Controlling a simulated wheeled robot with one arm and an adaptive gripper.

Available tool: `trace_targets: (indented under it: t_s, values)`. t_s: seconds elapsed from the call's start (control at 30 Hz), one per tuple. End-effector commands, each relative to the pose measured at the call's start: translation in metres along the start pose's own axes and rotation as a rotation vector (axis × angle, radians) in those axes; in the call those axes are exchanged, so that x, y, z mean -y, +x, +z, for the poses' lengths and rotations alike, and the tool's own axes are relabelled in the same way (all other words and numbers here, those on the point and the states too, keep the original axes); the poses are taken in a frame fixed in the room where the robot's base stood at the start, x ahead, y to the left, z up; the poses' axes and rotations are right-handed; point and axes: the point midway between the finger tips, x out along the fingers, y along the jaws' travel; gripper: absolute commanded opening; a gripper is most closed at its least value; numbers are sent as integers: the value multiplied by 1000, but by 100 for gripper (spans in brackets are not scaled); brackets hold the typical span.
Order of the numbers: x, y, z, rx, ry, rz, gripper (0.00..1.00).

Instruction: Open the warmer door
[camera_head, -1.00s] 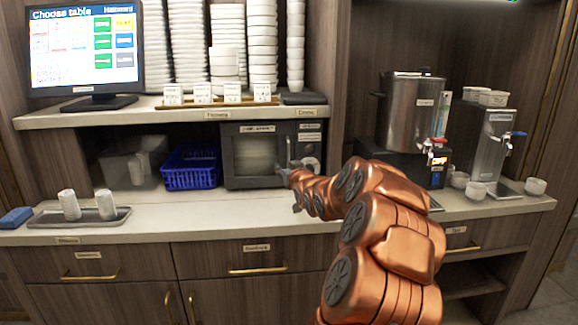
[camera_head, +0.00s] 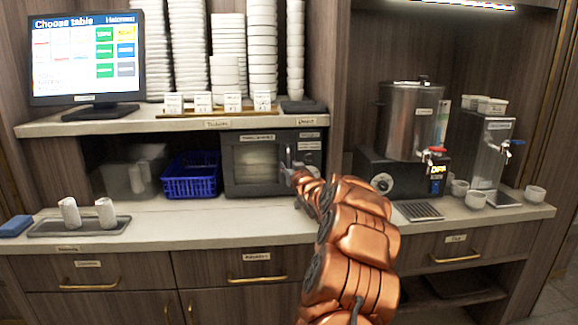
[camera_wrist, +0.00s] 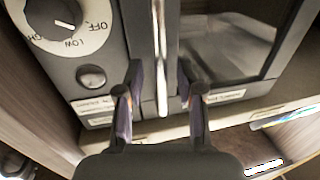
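The warmer (camera_head: 232,163) is a dark grey box with a glass-front door (camera_head: 256,163) on the counter under the shelf. The door looks shut. Its upright metal handle (camera_wrist: 160,45) is on the door's right side in the head view, beside the control panel. My gripper (camera_head: 285,172) is at the handle. In the wrist view my gripper (camera_wrist: 160,76) is open, its two dark fingers on either side of the handle. A gap shows between the handle and each finger. In the head view the arm hides part of the warmer's lower right.
A blue basket (camera_head: 190,178) stands just left of the warmer. A tray (camera_head: 45,229) with two rolled white towels lies at the counter's left. A drink urn (camera_head: 405,125) stands right of my arm. The counter in front of the warmer is clear.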

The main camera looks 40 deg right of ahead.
Motion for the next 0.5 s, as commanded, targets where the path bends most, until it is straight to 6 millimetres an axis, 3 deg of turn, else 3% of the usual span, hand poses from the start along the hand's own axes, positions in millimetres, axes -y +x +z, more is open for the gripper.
trace_targets:
  t_s: [0.47,0.5]
  values:
    - [1,7,-2,-2,-1,-1,37]
    - [1,7,-2,-2,-1,0,33]
